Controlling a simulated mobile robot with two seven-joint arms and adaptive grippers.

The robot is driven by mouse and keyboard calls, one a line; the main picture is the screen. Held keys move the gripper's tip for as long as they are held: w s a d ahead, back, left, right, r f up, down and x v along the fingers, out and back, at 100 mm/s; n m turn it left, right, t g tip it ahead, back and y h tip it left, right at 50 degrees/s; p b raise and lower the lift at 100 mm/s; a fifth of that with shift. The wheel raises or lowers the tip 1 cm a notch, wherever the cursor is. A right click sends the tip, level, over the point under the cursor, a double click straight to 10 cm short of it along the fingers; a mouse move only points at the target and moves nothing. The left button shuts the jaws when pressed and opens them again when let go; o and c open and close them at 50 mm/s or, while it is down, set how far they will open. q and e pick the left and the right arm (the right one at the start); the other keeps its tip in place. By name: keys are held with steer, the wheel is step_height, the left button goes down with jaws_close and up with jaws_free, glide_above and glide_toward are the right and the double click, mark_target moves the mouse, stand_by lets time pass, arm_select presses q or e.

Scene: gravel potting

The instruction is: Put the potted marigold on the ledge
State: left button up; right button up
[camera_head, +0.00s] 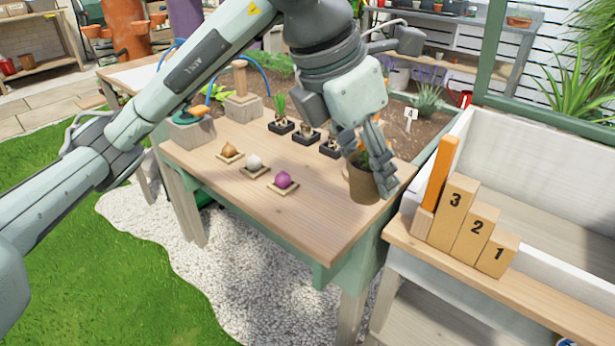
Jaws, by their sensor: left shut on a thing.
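My left gripper (378,158) comes in from the left over the wooden table and is shut on the brown pot of the potted marigold (363,186). The pot is upright at the table's right edge; I cannot tell whether it touches the tabletop. Its orange flower and leaves are mostly hidden behind the gripper. The wooden ledge (540,312) runs along the front of the white trough at the right, a short way from the pot. My right gripper is not in view.
Wooden blocks numbered 3 (453,210), 2 (475,234) and 1 (497,255) stand on the ledge beside an orange upright piece (440,172). Three small trays with bulbs (283,183) and several black pots (306,134) sit on the table (310,222).

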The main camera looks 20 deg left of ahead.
arm_select(q)
steer(key=w+a+f, duration=0.1)
steer(key=a, duration=0.1)
steer(key=a+f, duration=0.2)
steer(key=a, duration=0.1)
steer(key=w+a+f, duration=0.1)
steer(key=a+f, duration=0.1)
steer(key=a, duration=0.1)
steer(key=shift+w+f, duration=0.1)
steer(key=shift+w, duration=0.2)
step_height(320, 180, down, 3)
steer(key=shift+f, duration=0.4)
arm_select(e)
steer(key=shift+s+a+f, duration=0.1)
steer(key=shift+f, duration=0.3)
arm_select(q)
steer(key=shift+f, duration=0.1)
steer(key=o, duration=1.2)
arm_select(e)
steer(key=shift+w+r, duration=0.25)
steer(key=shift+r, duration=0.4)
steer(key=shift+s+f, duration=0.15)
